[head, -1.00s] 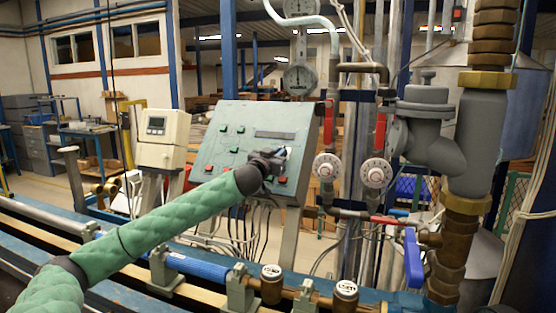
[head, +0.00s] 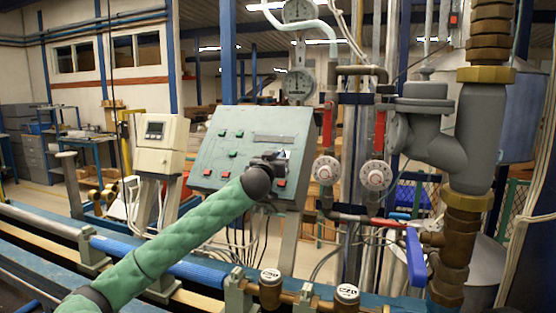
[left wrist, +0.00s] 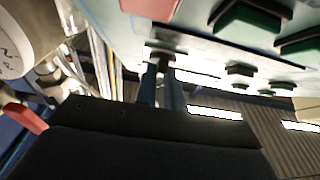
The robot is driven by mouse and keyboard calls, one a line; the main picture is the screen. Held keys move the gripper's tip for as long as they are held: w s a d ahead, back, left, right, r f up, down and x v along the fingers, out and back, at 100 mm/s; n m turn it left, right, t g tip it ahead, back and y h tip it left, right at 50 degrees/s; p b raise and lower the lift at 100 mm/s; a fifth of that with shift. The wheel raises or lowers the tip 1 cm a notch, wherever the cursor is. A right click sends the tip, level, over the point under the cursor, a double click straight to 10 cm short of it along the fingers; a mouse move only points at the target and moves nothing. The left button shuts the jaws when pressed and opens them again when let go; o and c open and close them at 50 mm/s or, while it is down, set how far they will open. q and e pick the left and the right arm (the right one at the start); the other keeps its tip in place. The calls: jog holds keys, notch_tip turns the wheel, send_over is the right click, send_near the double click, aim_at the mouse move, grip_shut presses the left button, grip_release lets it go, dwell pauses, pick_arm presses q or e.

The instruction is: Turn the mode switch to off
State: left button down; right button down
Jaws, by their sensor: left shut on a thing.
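The control panel (head: 225,130) is a sloped, pale green box with several green and red buttons and a dark display strip. My left gripper (head: 277,158) is at the panel's right side, below the display strip. In the left wrist view, its two bluish fingers (left wrist: 163,88) are shut on a small dark knob, the mode switch (left wrist: 160,54), standing out from the panel face. In the head view, my gripper hides the switch. The switch's pointer and marks cannot be read. My right gripper is not in view.
A white meter box (head: 160,142) stands left of the panel. Two round dials (head: 375,175), pipes and a blue-handled valve (head: 414,257) stand to the right. A blue pipe (head: 190,268) runs below my arm.

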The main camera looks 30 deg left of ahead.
pick_arm(q)
jog(key=shift+r, duration=0.1)
jog(key=c, duration=1.5)
grip_release()
jog(key=shift+s, duration=0.1)
